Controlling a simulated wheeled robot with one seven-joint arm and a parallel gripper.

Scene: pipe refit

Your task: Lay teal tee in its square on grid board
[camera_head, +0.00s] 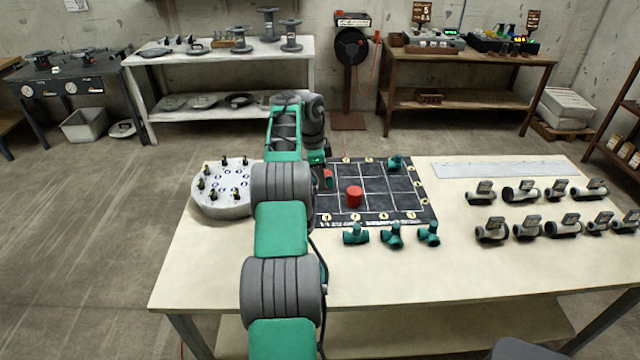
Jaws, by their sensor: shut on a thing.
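The dark grid board (372,208) with pale lines lies on the cream table. A teal tee (395,163) lies in its far right square. Several more teal tees are in view: three lie in a row in front of the board, at left (355,235), middle (393,236) and right (430,234). My gripper (325,172) is low over the board's left side, partly hidden by my arm. It appears shut on a teal tee (328,183), of which only a little shows. A red cylinder (353,197) stands on the board, right of my gripper.
A round pale stand (222,190) with several small upright pieces is left of my arm. Several grey pipe fittings (527,191) with tags stand at the right, before a pale strip (505,169). The table front is clear.

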